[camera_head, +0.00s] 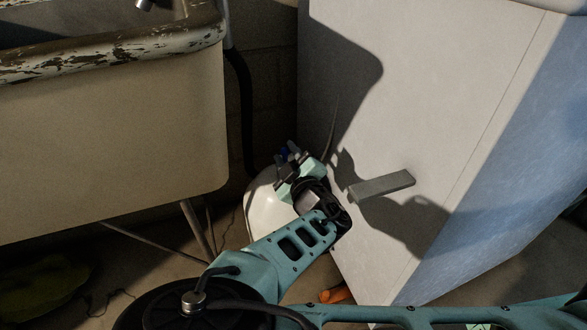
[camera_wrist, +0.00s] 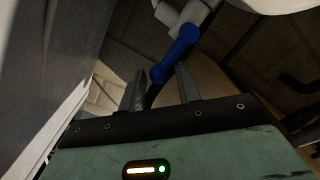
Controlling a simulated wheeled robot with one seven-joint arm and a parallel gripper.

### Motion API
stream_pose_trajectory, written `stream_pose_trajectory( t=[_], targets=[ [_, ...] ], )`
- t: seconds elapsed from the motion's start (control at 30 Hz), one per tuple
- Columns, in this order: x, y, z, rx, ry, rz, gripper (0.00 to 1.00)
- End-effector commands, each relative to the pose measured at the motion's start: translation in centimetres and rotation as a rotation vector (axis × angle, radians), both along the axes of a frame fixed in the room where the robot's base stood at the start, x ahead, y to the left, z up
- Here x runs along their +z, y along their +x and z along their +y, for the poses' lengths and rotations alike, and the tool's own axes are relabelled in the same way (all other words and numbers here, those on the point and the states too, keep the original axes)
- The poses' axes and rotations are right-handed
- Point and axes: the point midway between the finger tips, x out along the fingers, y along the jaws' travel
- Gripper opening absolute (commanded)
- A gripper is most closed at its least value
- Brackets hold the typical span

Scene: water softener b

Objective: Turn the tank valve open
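The tank valve's blue handle (camera_wrist: 176,54) shows in the wrist view, attached to a white fitting (camera_wrist: 186,16) at the top. My gripper (camera_wrist: 160,84) is open, its two grey fingers apart. The handle's lower end appears between or just beyond the fingertips; I cannot tell whether either finger touches it. In the head view my gripper (camera_head: 289,155) is over the white tank (camera_head: 266,215), in the gap between the sink and the large cabinet.
A worn sink basin (camera_head: 110,130) stands at the left, with thin metal legs (camera_head: 198,230) below. A large white cabinet (camera_head: 400,90) with a grey handle (camera_head: 382,185) is close on the right of my arm. A dark hose (camera_head: 243,110) hangs by the wall.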

Motion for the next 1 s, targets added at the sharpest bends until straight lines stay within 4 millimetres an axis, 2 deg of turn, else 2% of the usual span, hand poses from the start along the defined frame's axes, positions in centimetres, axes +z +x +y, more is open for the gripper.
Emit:
stream_pose_trajectory(
  t=[0.03,0.07,0.37,0.7,1.0],
  targets=[
    [0.0,0.0,-0.1,-0.002,-0.001,0.000,0.22],
    [0.0,0.0,-0.1,-0.002,-0.001,0.000,0.14],
    [0.0,-0.1,-0.3,-0.008,-0.003,0.000,0.13],
    [-0.4,-0.5,1.2,-0.006,-0.004,0.003,0.09],
    [-0.6,-0.6,1.4,-0.004,-0.005,0.007,0.09]
  ],
)
